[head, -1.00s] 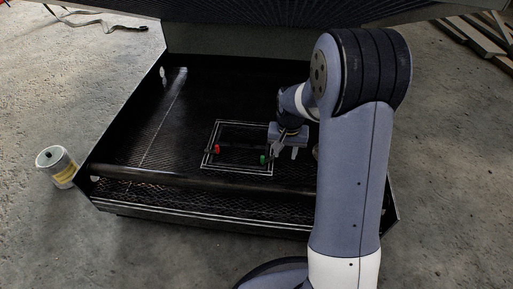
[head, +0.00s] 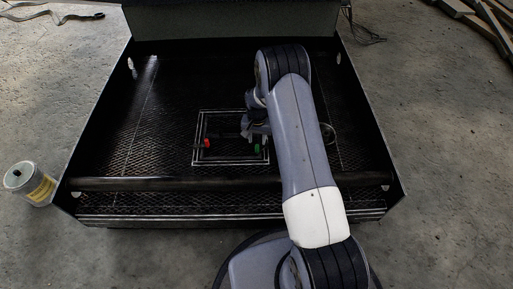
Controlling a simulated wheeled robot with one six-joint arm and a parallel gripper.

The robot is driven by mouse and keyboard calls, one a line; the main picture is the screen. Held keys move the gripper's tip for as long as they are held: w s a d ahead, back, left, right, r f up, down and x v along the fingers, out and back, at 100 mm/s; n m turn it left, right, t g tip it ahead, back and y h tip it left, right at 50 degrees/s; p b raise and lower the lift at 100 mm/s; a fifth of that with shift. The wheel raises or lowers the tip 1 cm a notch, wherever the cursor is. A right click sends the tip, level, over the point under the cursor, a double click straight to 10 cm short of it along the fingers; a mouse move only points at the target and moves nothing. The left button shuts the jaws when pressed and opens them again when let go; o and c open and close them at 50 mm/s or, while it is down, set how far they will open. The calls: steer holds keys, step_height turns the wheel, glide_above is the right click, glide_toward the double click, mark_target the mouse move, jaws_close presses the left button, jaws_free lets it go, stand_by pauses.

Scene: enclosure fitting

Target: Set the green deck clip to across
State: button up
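The green deck clip (head: 257,148) is a small green piece at the right side of a white-outlined rectangle on the black mesh deck (head: 160,110). Which way it is turned is too small to tell. A red clip (head: 207,143) sits at the left side of the same rectangle. My gripper (head: 254,136) is just above and slightly left of the green clip in the picture. My arm hides part of it, and its fingers are too small and dark to read. I cannot tell whether it touches the clip.
The deck lies in a black enclosure with raised side walls and a dark bar (head: 150,184) across its front. A ring-like object (head: 328,132) shows right of my arm. A can (head: 29,183) stands on the concrete floor at the left. Boards lie at the top right.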

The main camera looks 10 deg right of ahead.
mark_target(257, 146)
step_height(257, 146, down, 6)
steer(key=shift+r+b, duration=0.1)
steer(key=shift+b, duration=0.55)
steer(key=shift+c, duration=0.3)
jaws_close()
